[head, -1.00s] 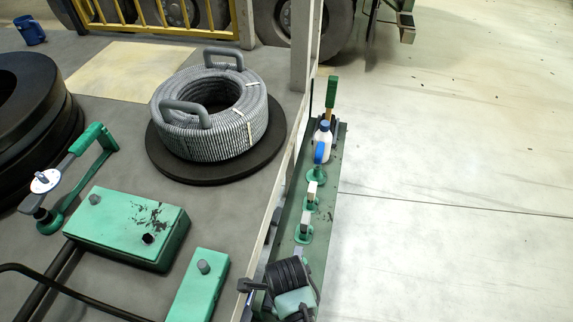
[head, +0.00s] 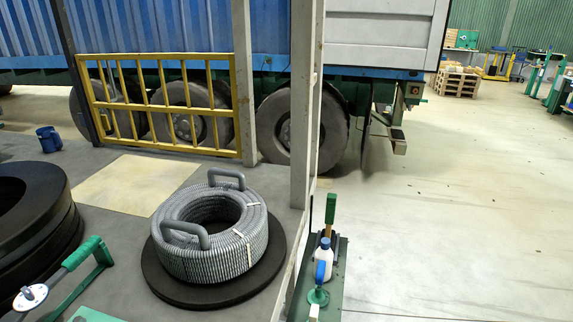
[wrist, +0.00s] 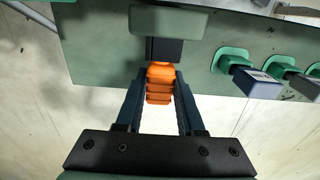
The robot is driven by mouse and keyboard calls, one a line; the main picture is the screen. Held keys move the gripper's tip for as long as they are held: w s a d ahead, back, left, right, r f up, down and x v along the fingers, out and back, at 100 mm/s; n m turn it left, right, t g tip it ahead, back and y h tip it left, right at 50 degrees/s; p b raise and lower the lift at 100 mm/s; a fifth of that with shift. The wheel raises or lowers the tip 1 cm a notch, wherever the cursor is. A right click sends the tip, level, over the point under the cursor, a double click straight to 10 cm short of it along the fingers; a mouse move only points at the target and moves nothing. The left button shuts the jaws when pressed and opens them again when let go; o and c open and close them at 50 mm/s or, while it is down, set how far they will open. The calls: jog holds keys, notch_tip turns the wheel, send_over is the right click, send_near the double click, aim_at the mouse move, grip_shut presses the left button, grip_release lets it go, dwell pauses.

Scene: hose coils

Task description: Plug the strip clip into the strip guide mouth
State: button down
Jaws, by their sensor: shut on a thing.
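In the wrist view my gripper (wrist: 161,78) is shut on an orange ribbed piece (wrist: 160,92), which looks like the strip clip. The piece sits between the two dark fingers. Its far end is right at a dark block (wrist: 165,50) under a green housing (wrist: 168,20), which may be the strip guide mouth. I cannot tell whether the piece touches the block or is inside it; no opening shows. My gripper, the clip and the guide are not in the head view.
The housing stands by a green shelf (wrist: 100,45). Green-based fittings (wrist: 235,62) with grey blocks are close on the right. In the head view a grey hose coil (head: 205,235) lies on a black disc, and a white bottle (head: 323,255) stands on the shelf.

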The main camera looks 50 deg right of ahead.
jog(key=shift+s+d+p, duration=0.15)
jog(key=shift+s+p, duration=0.15)
jog(key=shift+s, duration=0.1)
dwell(0.7)
jog(key=shift+s+d+p, duration=0.3)
jog(key=shift+s+p, duration=0.1)
jog(key=shift+s, duration=0.25)
jog(key=shift+s+d+p, duration=0.25)
jog(key=shift+s+p, duration=0.1)
jog(key=shift+s, duration=0.3)
jog(key=s+d+p, duration=0.2)
jog(key=s, duration=0.4)
jog(key=shift+d, duration=0.2)
jog(key=shift+w+r, duration=0.1)
